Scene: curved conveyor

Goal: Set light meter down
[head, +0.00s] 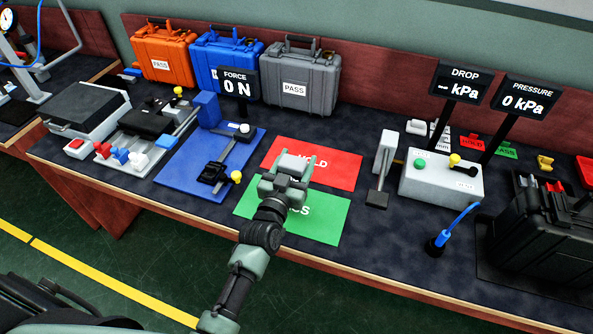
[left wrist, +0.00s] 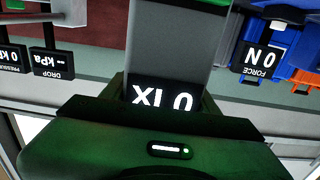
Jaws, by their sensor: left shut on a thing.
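My left gripper (head: 285,180) is shut on the light meter, above the border between the red HOLD mat (head: 335,168) and the green mat (head: 325,226). In the left wrist view, the light meter (left wrist: 165,45) is a grey block with a dark display reading "0 lx", upside down. In the head view a pale grey block at the gripper's tip appears to be the meter. The arm and hand hide part of both mats' lettering. I cannot tell whether the meter touches the surface. My right gripper is not in view.
A blue fixture plate (head: 190,182) with a force display lies left of the mats. A grey upright stand (head: 383,160) and a pressure tester box (head: 440,184) stand right. Orange, blue and grey cases (head: 305,85) line the back. A black case (head: 545,240) sits far right.

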